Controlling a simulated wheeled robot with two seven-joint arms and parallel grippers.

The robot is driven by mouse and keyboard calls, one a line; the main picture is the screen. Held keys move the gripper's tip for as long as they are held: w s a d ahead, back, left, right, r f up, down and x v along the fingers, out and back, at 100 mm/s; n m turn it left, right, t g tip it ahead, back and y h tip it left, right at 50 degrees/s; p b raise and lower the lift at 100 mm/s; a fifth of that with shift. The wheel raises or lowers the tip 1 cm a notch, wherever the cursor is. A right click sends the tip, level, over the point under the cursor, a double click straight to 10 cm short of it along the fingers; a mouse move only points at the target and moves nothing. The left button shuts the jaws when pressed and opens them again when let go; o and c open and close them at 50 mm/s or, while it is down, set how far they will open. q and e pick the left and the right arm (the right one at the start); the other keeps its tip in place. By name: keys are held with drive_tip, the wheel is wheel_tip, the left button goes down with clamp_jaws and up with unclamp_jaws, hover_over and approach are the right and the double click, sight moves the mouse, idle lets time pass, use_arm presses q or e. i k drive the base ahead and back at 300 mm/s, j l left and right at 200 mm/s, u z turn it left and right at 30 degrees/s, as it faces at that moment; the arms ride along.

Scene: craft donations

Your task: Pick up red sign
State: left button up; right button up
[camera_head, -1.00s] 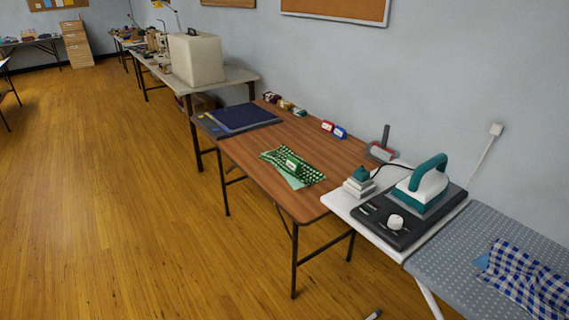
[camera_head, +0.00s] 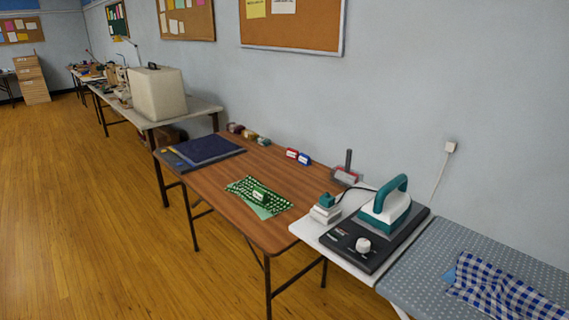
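A small red sign (camera_head: 291,153) with a white face stands near the back edge of the brown wooden table (camera_head: 222,188), by the wall. A similar blue sign (camera_head: 304,159) stands right beside it. A green sign (camera_head: 260,195) stands on a green patterned cloth (camera_head: 243,187) nearer the table's front. Neither of my grippers shows in the head view.
A steam iron (camera_head: 388,206) on a dark base stands on a white table to the right, beside a grey dotted ironing surface (camera_head: 432,262). A dark blue mat (camera_head: 208,150) covers the table's left end. The wooden floor at left (camera_head: 90,220) is clear.

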sight(293, 154)
drive_tip(key=i+j, duration=0.2)
drive_tip(key=j, duration=0.15)
drive_tip(key=i+j+z, duration=0.1)
drive_tip(key=j, duration=0.3)
drive_tip(key=i+j, duration=0.3)
drive_tip(key=i+j+z, duration=0.1)
drive_tip(key=j, duration=0.35)
drive_tip(key=i+j, duration=0.25)
drive_tip(key=j, duration=0.15)
drive_tip(key=i+j+z, duration=0.1)
drive_tip(key=j, duration=0.3)
drive_tip(key=i, duration=0.1)
